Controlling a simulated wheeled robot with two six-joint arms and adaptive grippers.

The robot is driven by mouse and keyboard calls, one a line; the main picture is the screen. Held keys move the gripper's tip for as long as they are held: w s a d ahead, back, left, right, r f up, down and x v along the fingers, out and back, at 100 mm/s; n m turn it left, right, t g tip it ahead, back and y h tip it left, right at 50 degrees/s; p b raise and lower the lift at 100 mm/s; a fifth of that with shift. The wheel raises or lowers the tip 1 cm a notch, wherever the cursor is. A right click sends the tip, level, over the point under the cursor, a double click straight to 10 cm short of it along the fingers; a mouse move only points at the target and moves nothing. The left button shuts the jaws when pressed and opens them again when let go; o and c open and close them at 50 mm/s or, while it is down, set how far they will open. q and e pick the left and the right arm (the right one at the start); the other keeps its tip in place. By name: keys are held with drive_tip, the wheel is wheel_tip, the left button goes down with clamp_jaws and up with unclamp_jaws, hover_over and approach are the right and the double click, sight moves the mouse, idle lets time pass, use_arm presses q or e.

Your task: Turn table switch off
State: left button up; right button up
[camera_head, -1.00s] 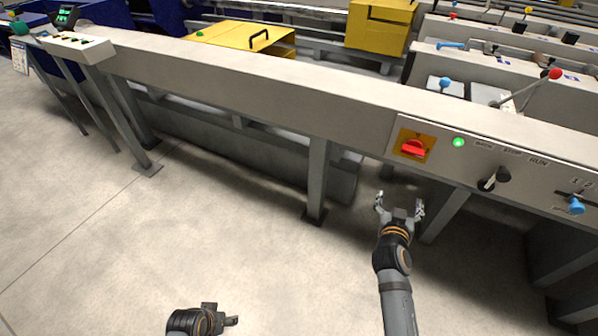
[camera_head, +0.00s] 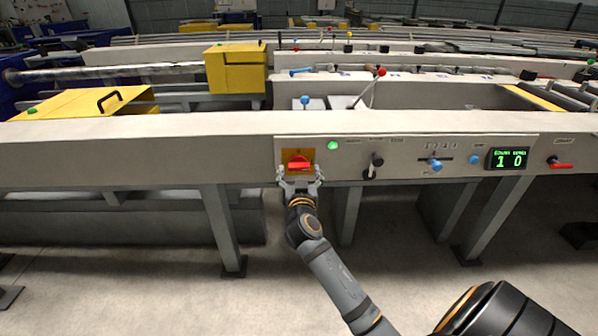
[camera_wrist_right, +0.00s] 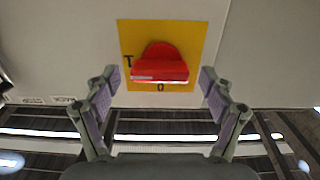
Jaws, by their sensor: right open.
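The table switch is a red rotary knob (camera_head: 299,163) on a yellow plate (camera_head: 290,154), set in the pale front panel of the runout table (camera_head: 200,140). Beside it a green lamp (camera_head: 333,145) is lit. My right gripper (camera_head: 300,181) is open just in front of and slightly below the knob. In the right wrist view the red knob (camera_wrist_right: 160,64) lies ahead, between and beyond the open fingertips (camera_wrist_right: 160,82), and no contact shows. The left gripper is out of view.
To the right on the panel are a black selector (camera_head: 373,165), a blue-knobbed slider (camera_head: 435,164), a display (camera_head: 508,158) reading 1 0 and a red-handled lever (camera_head: 561,165). Table legs (camera_head: 222,228) stand below the panel. The floor in front is clear.

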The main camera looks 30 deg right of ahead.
drive_tip(key=shift+w+d, duration=0.2)
drive_tip(key=shift+w, duration=0.1)
drive_tip(key=c, duration=1.1)
drive_tip(key=shift+c, duration=0.2)
